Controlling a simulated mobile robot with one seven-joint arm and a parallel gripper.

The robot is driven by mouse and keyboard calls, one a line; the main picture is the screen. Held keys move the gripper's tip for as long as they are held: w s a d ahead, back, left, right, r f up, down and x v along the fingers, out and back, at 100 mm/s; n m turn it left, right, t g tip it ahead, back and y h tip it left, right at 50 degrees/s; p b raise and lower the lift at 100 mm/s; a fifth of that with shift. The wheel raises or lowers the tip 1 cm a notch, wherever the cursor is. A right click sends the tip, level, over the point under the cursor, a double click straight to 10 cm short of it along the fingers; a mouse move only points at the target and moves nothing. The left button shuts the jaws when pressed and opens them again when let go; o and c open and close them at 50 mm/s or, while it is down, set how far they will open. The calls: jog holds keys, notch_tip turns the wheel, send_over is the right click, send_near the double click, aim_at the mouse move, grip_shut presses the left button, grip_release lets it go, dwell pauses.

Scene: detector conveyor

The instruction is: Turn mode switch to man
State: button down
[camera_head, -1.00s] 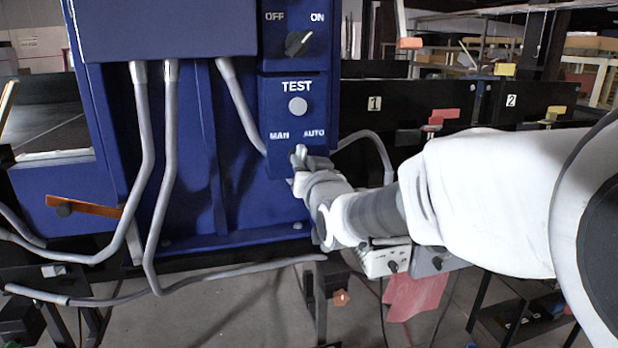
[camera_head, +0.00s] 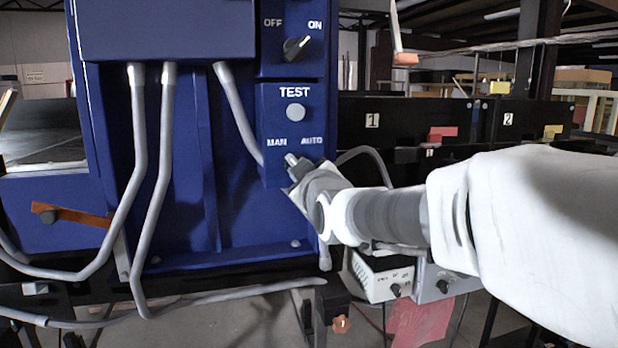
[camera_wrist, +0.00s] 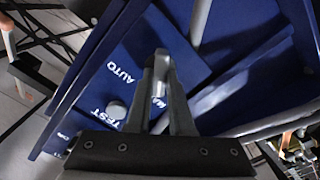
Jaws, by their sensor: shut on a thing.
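The mode switch (camera_head: 291,160) is a small grey knob below the MAN and AUTO labels on the blue panel (camera_head: 268,172). Its visible tip leans up and left, toward MAN. My gripper (camera_head: 299,170) is at the knob, coming from the lower right and hiding most of it. In the wrist view, my gripper (camera_wrist: 161,78) is shut with its fingertips on either side of the grey knob (camera_wrist: 161,58). There the fingers partly cover the MAN label, while AUTO is readable to the left.
The grey TEST button (camera_head: 295,112) is just above the labels. The OFF/ON switch (camera_head: 297,47) is higher, turned toward ON. Grey conduits (camera_head: 168,180) run down the cabinet's left side. A small white box (camera_head: 380,279) is below my arm.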

jog(key=shift+n, duration=0.7)
jog(key=c, duration=0.8)
grip_release()
jog(key=shift+s, duration=0.15)
jog(key=v, duration=1.7)
